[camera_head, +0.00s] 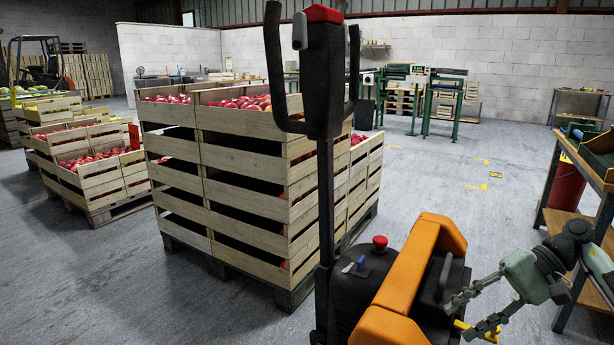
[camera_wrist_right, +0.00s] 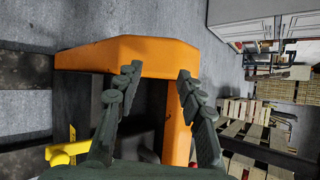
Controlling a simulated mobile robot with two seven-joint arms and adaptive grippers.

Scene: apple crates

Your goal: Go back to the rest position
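My right gripper (camera_head: 457,322) is at the lower right of the head view, its two dark fingers spread and pointing left. It is open with nothing between the fingers. In the right wrist view its fingertips (camera_wrist_right: 158,72) stand apart in front of an orange cover. That cover belongs to the orange and black pallet truck (camera_head: 415,265), which stands just left of the gripper in the head view. I cannot tell whether the fingers touch it. My left gripper is in neither view.
Stacked wooden crates (camera_head: 240,156) with red apples stand on a pallet behind the truck's tall black handle (camera_head: 325,80). More apple crates (camera_head: 95,178) stand at left. A wooden workbench (camera_head: 575,190) is close at right. Grey floor (camera_head: 440,190) is clear between stack and bench.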

